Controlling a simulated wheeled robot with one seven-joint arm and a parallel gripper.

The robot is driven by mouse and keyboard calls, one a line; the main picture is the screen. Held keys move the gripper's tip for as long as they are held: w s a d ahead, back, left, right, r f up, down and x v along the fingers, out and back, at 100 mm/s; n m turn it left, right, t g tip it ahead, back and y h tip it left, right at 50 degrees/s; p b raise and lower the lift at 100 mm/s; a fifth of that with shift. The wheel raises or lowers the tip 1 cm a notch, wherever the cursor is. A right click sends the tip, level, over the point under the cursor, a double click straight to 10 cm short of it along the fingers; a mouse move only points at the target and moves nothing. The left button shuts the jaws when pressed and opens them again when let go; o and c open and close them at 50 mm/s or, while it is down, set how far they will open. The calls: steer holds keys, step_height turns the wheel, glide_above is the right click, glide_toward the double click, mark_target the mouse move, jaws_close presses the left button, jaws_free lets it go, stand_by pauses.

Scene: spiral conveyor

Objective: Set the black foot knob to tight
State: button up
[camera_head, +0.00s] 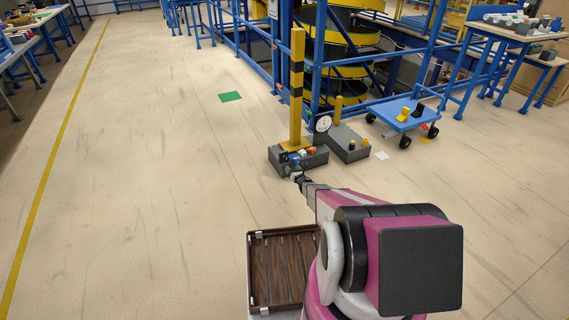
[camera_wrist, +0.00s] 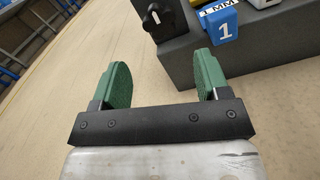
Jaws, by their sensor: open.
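A black knob (camera_wrist: 156,17) with a white mark on its face shows at the top of the wrist view, on the front face of a dark grey block (camera_wrist: 190,58). My gripper (camera_wrist: 162,78) has two green fingers, spread apart with nothing between them. The knob lies beyond the fingertips, apart from them. In the head view my gripper (camera_head: 297,177) is small at the front left end of the grey block (camera_head: 315,160), and the knob is too small to make out.
A blue block marked 1 and "1 MM" (camera_wrist: 219,24) sits right of the knob. A yellow-black post (camera_head: 297,95) rises at the grey block. A second grey block (camera_head: 348,154) and a blue cart (camera_head: 396,117) stand to the right. The floor on the left is clear.

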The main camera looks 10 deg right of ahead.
mark_target(286, 160)
steer(key=x, duration=1)
steer(key=c, duration=0.9)
